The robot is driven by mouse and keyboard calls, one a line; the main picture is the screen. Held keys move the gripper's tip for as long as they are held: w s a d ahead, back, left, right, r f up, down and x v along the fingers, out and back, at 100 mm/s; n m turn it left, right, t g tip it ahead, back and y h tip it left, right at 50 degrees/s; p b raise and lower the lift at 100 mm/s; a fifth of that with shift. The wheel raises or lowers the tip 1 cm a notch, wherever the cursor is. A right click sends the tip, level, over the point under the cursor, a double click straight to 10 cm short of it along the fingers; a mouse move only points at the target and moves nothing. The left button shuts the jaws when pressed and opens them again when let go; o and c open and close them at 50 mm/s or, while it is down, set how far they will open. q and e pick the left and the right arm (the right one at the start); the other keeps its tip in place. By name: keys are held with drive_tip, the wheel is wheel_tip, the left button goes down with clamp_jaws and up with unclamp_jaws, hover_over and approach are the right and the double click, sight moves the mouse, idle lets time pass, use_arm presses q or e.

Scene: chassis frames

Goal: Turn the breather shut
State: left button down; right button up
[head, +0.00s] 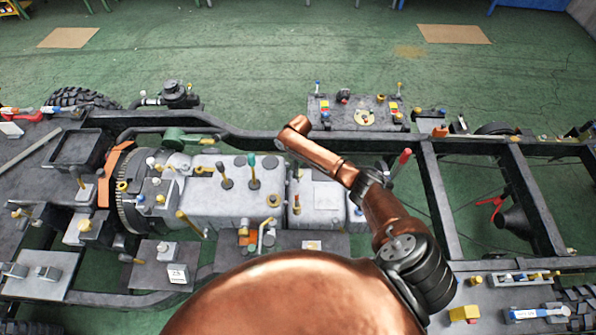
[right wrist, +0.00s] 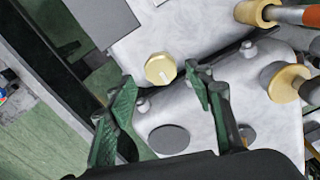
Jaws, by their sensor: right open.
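In the right wrist view a round brass knob (right wrist: 160,69) with a white pointer mark sits on the pale grey casing (right wrist: 190,30); it looks like the breather. My right gripper (right wrist: 160,80) is open, with its two green-padded fingers apart. The knob shows between and just beyond the fingertips, and nothing is held. I cannot tell whether a finger touches it. In the head view my copper right arm reaches over the grey gearbox casing (head: 220,185); I cannot make out the fingers there, nor pick out the knob surely. My left gripper is not in view.
In the right wrist view a brass fitting (right wrist: 288,83) and a red-handled brass-collared lever (right wrist: 257,13) stand to the right. A flat dark disc (right wrist: 169,139) lies nearer the gripper. In the head view several levers stand on the casing, and a dark frame rail (head: 440,195) runs right of it.

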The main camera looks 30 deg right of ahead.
wheel_tip(320, 180, up, 9)
idle(0.3)
idle(0.5)
